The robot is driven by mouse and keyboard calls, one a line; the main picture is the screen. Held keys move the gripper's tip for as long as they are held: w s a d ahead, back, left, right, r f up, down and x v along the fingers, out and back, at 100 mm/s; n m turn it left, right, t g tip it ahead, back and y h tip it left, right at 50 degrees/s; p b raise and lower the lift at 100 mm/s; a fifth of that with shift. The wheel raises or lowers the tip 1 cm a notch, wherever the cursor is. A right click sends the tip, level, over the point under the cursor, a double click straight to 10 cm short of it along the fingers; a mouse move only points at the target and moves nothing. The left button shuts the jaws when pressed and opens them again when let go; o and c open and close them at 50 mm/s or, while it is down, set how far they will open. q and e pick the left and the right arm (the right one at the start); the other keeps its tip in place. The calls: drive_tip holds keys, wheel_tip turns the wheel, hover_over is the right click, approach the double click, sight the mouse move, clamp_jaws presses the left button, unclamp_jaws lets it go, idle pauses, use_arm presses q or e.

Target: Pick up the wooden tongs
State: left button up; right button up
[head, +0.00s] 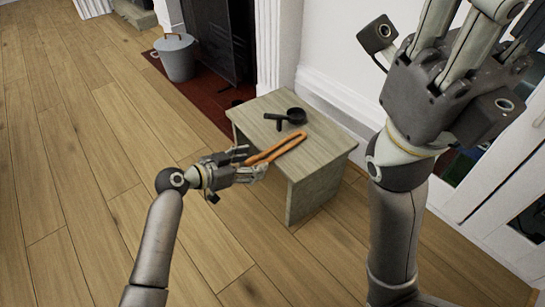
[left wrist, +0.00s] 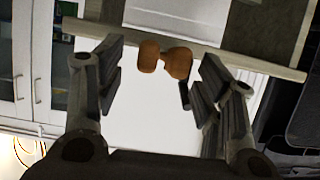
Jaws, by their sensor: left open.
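The orange-brown wooden tongs (head: 275,149) lie on the small grey wooden table (head: 322,147), with one end at its near left edge. My left gripper (head: 250,164) is open beside that edge, close to this end of the tongs. In the left wrist view, the rounded wooden tong ends (left wrist: 165,59) show between the spread fingers of the left gripper (left wrist: 155,75), with gaps on both sides. I cannot tell how far the ends reach in between the fingers. My right gripper (head: 478,55) is raised at the upper right, away from the table; its fingertips are cut off.
A black pan-like utensil (head: 294,116) lies on the table behind the tongs. A grey metal bucket (head: 176,58) stands by the dark fireplace (head: 222,35). A white wall and glazed cabinet (head: 500,160) are at right. The wooden floor at left is clear.

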use_arm(q)
drive_tip(key=shift+b+x, duration=0.35)
drive_tip(key=shift+x, duration=0.75)
drive_tip(key=c, duration=1.2)
drive_tip(key=shift+r, duration=0.2)
